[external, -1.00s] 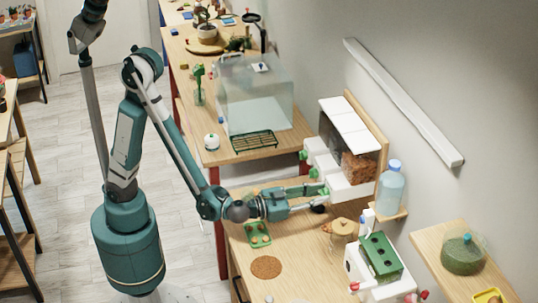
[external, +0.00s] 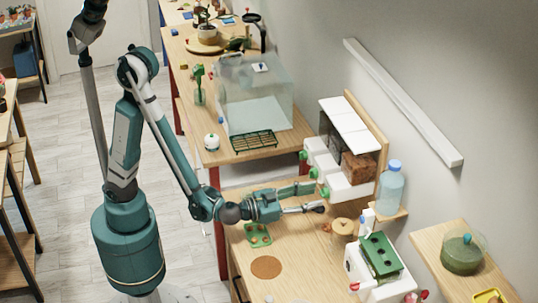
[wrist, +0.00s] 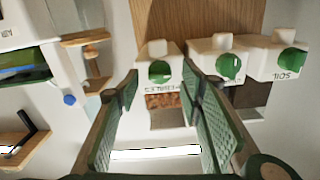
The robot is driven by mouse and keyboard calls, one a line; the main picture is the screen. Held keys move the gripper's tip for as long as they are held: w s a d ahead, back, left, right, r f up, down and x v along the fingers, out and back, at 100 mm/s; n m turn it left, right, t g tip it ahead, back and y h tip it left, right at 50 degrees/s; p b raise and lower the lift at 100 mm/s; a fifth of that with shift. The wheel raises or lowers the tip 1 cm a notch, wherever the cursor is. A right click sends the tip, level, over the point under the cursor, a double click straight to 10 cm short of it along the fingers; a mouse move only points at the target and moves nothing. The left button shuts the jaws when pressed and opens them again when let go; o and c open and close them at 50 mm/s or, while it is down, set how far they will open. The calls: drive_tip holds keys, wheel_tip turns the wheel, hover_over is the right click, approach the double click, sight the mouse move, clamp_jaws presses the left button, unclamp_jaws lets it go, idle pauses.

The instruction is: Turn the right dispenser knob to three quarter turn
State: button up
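Three white dispensers with green knobs hang in a row on the wall. The right dispenser (external: 347,187), with brown chips in it, is nearest the camera in the external view. In the wrist view it is the leftmost one, seen upside down. Its green knob (external: 325,192) also shows in the wrist view (wrist: 159,72), beyond and between my fingertips. My gripper (external: 319,197) is open and empty, its fingers on either side of the line to that knob, apparently apart from it. The knob's exact turn angle is hard to read.
The middle knob (wrist: 229,66) lies close beside my gripper's right finger in the wrist view. A blue water bottle (external: 391,188) stands on a small shelf to the right. A tan lidded pot (external: 343,229) stands on the table below. A green tray (external: 257,235) lies under the wrist.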

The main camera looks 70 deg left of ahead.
drive_tip(key=s, duration=0.9)
idle(0.7)
drive_tip(key=a+f+n+g+y, duration=0.2)
drive_tip(key=a+g+y, duration=0.35)
drive_tip(key=a, duration=1.75)
drive_tip(key=s+a+g+h, duration=0.2)
drive_tip(key=s+a, duration=0.3)
drive_tip(key=s, duration=0.3)
drive_tip(key=s+a+g+h, duration=0.3)
drive_tip(key=s+a, duration=0.2)
drive_tip(key=s, duration=0.3)
drive_tip(key=shift+s+a+r, duration=0.2)
drive_tip(key=shift+s+r, duration=0.15)
drive_tip(key=shift+s, duration=0.05)
drive_tip(key=shift+h, duration=0.25)
drive_tip(key=shift+c, duration=0.5)
idle(1.1)
